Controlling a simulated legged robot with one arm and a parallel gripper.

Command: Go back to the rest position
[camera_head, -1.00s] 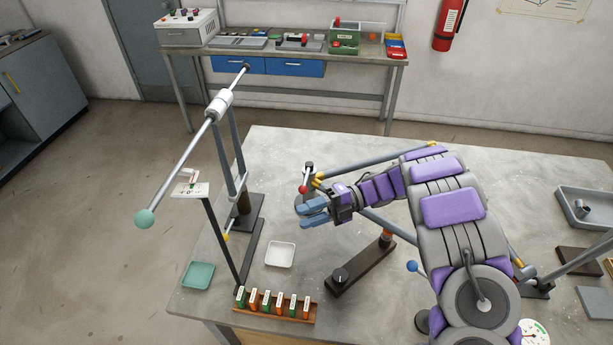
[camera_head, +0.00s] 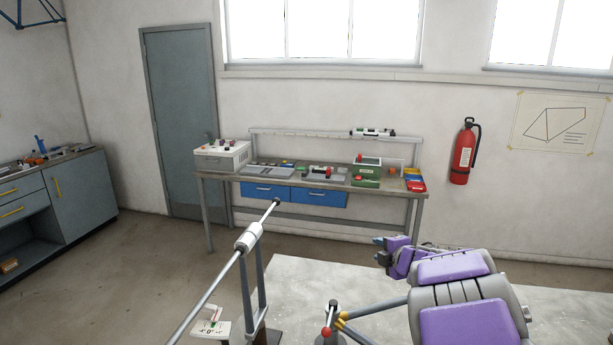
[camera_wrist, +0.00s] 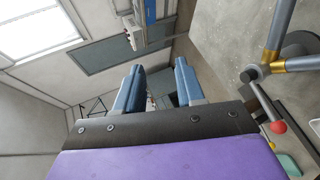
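My gripper (camera_head: 381,250) is at the right of centre in the head view, raised above the far edge of the frame jig's table (camera_head: 300,275). Its two blue fingers stand apart with nothing between them in the wrist view (camera_wrist: 159,75). My purple and grey arm covers the lower right of the head view. The gripper touches nothing that I can see.
A jig joint with a red ball (camera_head: 326,332) and a grey bar (camera_head: 380,309) lies below the gripper. A long rod on a stand (camera_head: 248,237) rises at left. A back bench (camera_head: 225,177) and a fire extinguisher (camera_head: 463,155) are farther off.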

